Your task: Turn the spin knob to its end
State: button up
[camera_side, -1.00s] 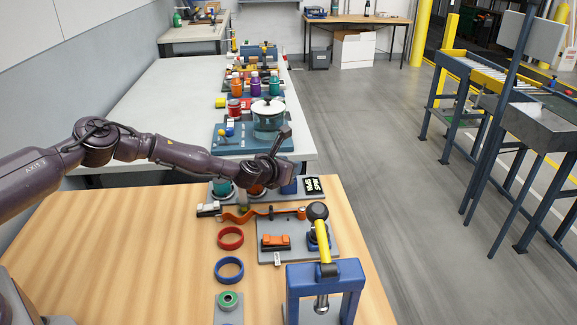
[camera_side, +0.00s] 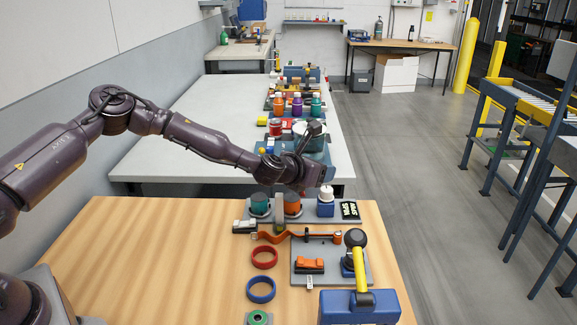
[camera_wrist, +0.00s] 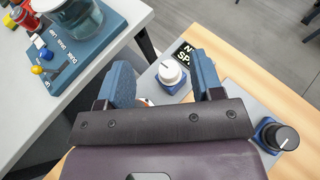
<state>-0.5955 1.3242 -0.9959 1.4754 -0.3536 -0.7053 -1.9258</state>
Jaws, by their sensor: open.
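The spin knob is a white round knob with a dark pointer line on a blue base; it shows in the wrist view (camera_wrist: 170,72) and in the side view (camera_side: 326,194). A black label with partly readable white letters (camera_wrist: 184,54) lies beside it. My gripper (camera_wrist: 165,79) is open. In the wrist view its two blue fingers stand on either side of the knob, with nothing held between them. In the side view my gripper (camera_side: 322,168) is just above the knob and seems clear of it; the exact gap is hard to tell.
Teal (camera_side: 259,204) and orange (camera_side: 292,204) knobs share the grey plate, left of the spin knob. A black knob (camera_wrist: 284,137) on a blue base is at the right of the wrist view. Bare wood lies left.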

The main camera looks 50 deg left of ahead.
jog(key=v, duration=1)
jog(key=shift+s+a+r, duration=0.25)
jog(key=shift+a+r, duration=0.1)
jog(key=shift+r, duration=0.1)
jog(key=d+f+h, duration=0.1)
jog(key=d, duration=0.3)
jog(key=n+g+y, duration=0.1)
jog(key=n+y, duration=0.3)
jog(key=y, duration=0.2)
send_near(326, 190)
jog(key=x, duration=1)
jog(key=shift+w+a+f, duration=0.1)
jog(key=shift+w+a, duration=0.05)
jog(key=shift+w, duration=0.2)
